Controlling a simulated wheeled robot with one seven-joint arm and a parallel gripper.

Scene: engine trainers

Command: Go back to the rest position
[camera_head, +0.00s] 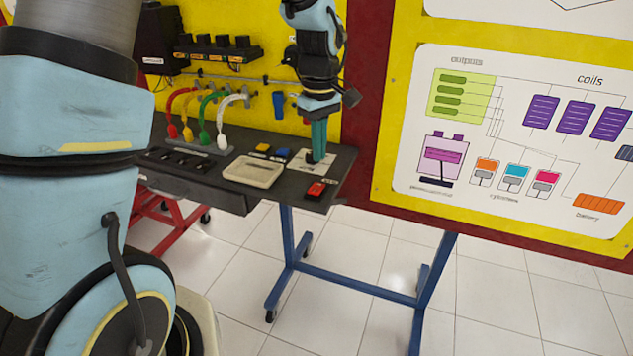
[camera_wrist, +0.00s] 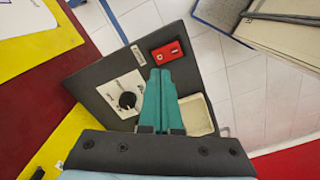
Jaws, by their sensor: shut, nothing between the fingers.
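My gripper (camera_head: 318,142) points down over the right end of the dark bench top (camera_head: 222,192). Its teal fingers are shut together with nothing between them, and they also show in the wrist view (camera_wrist: 159,80). In the head view the fingertips are at a white plate (camera_head: 300,162); I cannot tell whether they touch it. In the wrist view the white plate (camera_wrist: 112,84) carries a black round knob (camera_wrist: 127,100), and the fingers are beside the knob, apart from it in the picture. The knob is mostly hidden by the fingers in the head view.
A red box (camera_head: 316,189) lies near the front right edge, and a beige tray (camera_head: 238,178) stands left of the plate. Red, yellow, green and white cables (camera_head: 207,117) rise at the back left. A yellow wall panel (camera_head: 262,98) stands close behind. Open floor lies in front.

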